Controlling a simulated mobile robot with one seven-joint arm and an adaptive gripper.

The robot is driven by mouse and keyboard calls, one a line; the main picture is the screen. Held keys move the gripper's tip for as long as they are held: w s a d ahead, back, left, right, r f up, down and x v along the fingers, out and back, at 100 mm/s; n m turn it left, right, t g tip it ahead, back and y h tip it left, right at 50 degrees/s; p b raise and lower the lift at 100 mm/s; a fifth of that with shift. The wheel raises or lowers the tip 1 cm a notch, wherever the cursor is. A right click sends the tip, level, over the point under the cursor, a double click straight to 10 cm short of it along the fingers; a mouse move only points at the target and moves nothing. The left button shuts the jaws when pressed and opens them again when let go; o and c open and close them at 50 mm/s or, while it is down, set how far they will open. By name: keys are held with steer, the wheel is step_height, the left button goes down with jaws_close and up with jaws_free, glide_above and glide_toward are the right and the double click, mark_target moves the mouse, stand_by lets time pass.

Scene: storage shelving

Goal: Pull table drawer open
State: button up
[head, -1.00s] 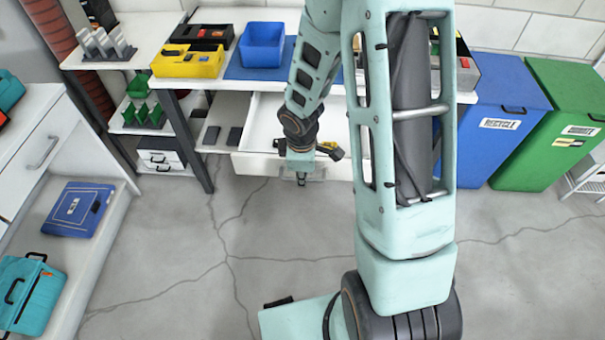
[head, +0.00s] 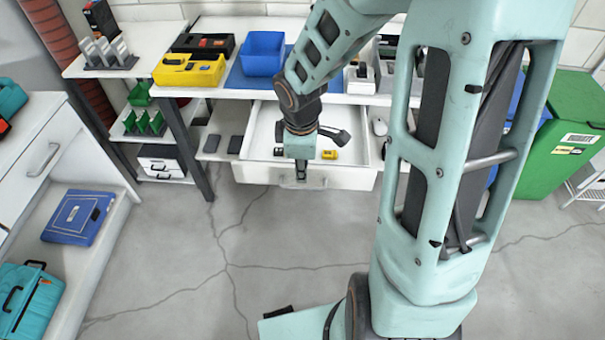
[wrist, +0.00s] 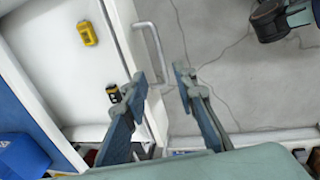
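The table drawer (head: 255,135) is pulled out from under the white table, and its inside shows. In the wrist view the drawer (wrist: 50,50) has a white floor and a yellow item (wrist: 87,29) in it. Its metal bar handle (wrist: 152,45) is on the outer front face. My gripper (wrist: 161,78) is open and empty, its two fingers apart on either side of the handle's lower end. I cannot tell whether they touch it. In the head view my gripper (head: 301,172) hangs at the drawer front, partly covering the handle.
A yellow bin (head: 185,70) and a blue bin (head: 262,55) stand on the table. Green (head: 565,150) and blue waste bins are at the right, partly behind my arm. A white cabinet (head: 35,160) is at the left. The floor before the drawer is clear.

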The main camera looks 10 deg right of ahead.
steer(key=shift+s+a+r, duration=0.1)
steer(key=shift+s+r, duration=0.05)
steer(key=shift+r, duration=0.45)
steer(key=shift+s+r, duration=0.1)
steer(key=shift+r, duration=0.5)
